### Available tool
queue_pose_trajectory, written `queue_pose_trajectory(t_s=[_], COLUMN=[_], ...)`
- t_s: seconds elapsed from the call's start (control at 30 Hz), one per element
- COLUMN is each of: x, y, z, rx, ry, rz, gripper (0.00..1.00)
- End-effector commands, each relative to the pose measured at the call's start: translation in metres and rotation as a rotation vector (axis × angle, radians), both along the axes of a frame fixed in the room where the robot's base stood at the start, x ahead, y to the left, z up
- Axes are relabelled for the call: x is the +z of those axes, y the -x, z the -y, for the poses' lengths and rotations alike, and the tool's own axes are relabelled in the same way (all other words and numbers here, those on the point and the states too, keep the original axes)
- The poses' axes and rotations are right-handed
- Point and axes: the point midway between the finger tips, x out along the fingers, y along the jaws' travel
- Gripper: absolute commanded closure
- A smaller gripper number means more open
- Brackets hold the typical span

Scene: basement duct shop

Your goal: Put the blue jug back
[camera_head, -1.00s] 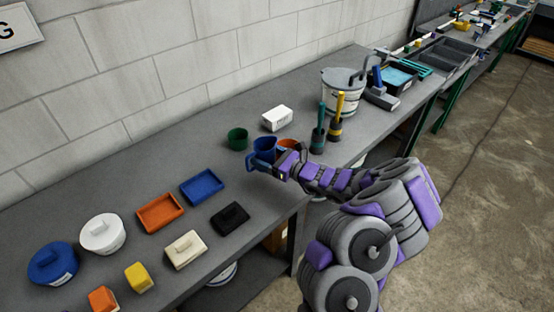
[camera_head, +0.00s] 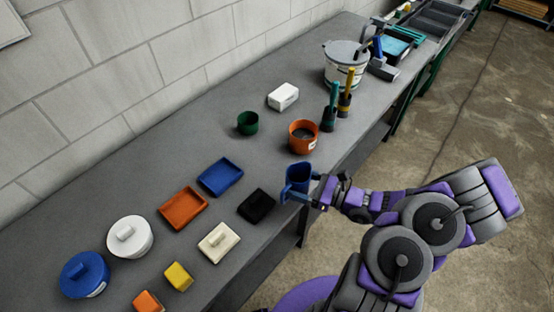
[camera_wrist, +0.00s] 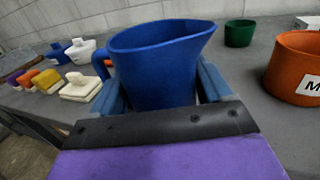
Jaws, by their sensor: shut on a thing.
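The blue jug (camera_head: 297,178) is upright in my gripper (camera_head: 312,188), near the front edge of the workbench. In the wrist view the blue jug (camera_wrist: 160,65) fills the middle, with a finger of my gripper (camera_wrist: 160,95) on each side of it. Its handle is on the left and its spout on the upper right. The gripper is shut on the jug's body. I cannot tell whether the jug's base touches the bench.
An orange pot (camera_head: 303,137) stands behind the jug, with a green cup (camera_head: 247,123) farther left. A black block (camera_head: 257,204), blue tray (camera_head: 220,177) and orange tray (camera_head: 184,208) lie to the left. Dark-based brushes (camera_head: 328,119) stand beyond the pot. Bare bench lies between.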

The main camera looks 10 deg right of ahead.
Motion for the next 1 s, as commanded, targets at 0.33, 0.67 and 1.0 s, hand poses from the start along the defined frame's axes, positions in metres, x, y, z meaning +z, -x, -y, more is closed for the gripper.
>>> queue_pose_trajectory(t_s=[0.33,0.67,1.0], x=[-0.007,-0.013,-0.014], y=[-0.055,-0.122,-0.148], z=[-0.017,-0.028,-0.033], rx=[0.007,0.006,0.002], ry=[0.005,0.003,0.002], rz=[0.004,0.002,0.001], gripper=[0.56,0.56,0.56])
